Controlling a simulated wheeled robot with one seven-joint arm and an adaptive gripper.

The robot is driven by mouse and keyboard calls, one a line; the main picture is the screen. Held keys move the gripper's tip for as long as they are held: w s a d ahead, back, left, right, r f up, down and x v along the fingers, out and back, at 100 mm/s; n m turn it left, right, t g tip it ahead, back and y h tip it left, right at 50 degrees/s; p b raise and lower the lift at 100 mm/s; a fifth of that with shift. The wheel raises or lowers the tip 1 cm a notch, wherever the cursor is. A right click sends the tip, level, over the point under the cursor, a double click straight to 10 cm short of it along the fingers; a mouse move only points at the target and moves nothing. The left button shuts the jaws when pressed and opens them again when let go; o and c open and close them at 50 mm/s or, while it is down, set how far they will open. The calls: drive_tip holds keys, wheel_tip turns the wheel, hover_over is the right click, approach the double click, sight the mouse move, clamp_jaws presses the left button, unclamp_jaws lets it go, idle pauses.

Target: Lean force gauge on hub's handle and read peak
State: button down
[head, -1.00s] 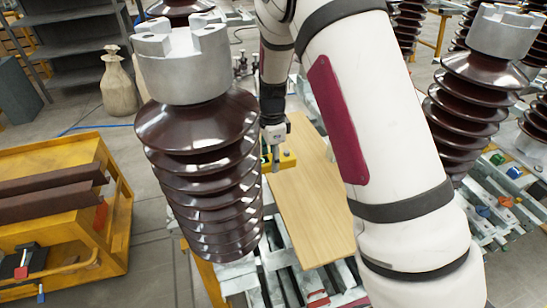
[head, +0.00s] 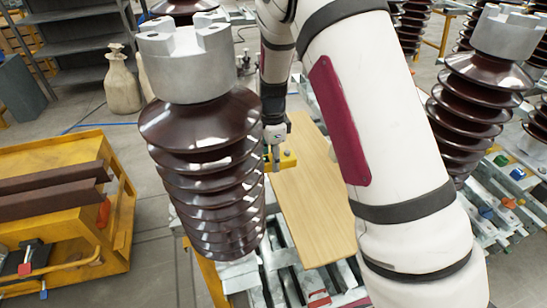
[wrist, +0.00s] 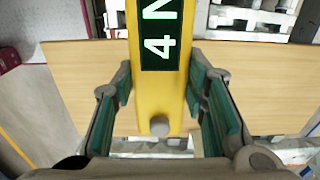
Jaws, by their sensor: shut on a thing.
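My gripper (wrist: 160,105) is shut on the yellow force gauge (wrist: 154,92), with a green-lined finger on each side of it. The gauge's dark green display shows a white "4 N", turned sideways; the rest of the reading is cut off by the top edge. A round grey tip or knob is at its near end. In the head view my gripper (head: 273,150) is small, behind the large brown insulator, and the yellow gauge (head: 288,160) shows beside it over a wooden board. I cannot make out the hub or its handle.
The pale wooden board (head: 312,205) lies below the gauge on a metal frame. A brown ribbed insulator (head: 205,160) stands close on the left. A yellow cart (head: 120,205) is at far left. More insulators (head: 485,95) stand at right.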

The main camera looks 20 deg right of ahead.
sight(283, 155)
drive_tip(key=shift+a, duration=0.95)
idle(0.6)
drive_tip(key=shift+d, duration=2.5)
drive_tip(key=shift+r, duration=0.15)
wheel_tip(283, 155, up, 15)
drive_tip(key=p, duration=0.4)
idle(1.0)
